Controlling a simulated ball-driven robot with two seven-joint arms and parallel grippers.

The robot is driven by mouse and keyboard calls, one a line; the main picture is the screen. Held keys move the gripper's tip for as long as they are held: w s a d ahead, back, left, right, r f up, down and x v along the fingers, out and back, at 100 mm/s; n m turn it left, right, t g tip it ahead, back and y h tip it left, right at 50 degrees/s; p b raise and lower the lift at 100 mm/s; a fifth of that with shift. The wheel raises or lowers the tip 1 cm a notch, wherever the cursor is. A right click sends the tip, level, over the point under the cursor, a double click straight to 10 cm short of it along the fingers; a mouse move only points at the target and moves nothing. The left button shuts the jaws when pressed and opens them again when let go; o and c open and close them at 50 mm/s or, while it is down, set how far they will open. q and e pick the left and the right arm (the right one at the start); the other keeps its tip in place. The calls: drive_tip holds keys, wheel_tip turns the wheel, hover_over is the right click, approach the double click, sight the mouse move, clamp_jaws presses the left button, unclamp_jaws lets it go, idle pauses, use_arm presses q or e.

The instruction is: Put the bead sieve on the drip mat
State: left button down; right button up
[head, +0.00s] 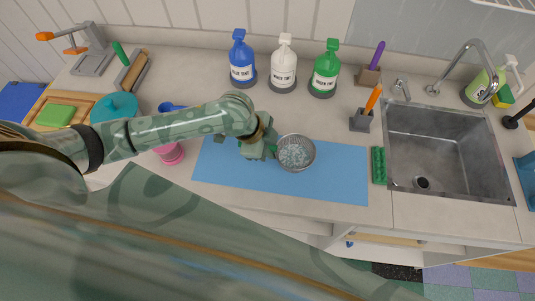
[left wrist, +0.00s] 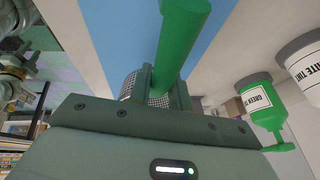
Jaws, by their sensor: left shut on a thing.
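The bead sieve (head: 295,152), a round grey mesh bowl with pale beads in it, is over the right half of the blue drip mat (head: 335,188) in the head view. I cannot tell whether it touches the mat. My left gripper (head: 266,146) is at the sieve's left side, shut on its green handle. In the left wrist view the green handle (left wrist: 180,42) sticks up between my fingers, and part of the mesh shows behind them. The blue mat (left wrist: 122,30) lies beyond. My right gripper is not in view.
Blue (head: 242,62), white (head: 283,66) and green (head: 325,72) tint bottles stand behind the mat. A green sponge-like strip (head: 378,165) lies right of it, before the sink (head: 440,140). A pink cup (head: 170,153) and teal pot (head: 115,106) are left. The mat's right end is clear.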

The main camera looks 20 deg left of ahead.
use_arm(q)
drive_tip(key=shift+w+a+f, duration=0.1)
drive_tip(key=shift+a+f, duration=0.3)
drive_tip(key=shift+f, duration=0.1)
drive_tip(key=f, duration=0.1)
drive_tip(key=f+b, duration=0.1)
drive_tip(key=f, duration=0.1)
drive_tip(key=shift+a+f, duration=0.2)
drive_tip(key=shift+f, duration=0.05)
drive_tip(key=shift+r, duration=0.1)
drive_tip(key=c, duration=1.3)
unclamp_jaws()
drive_tip(key=p+v, duration=0.3)
drive_tip(key=v, duration=0.9)
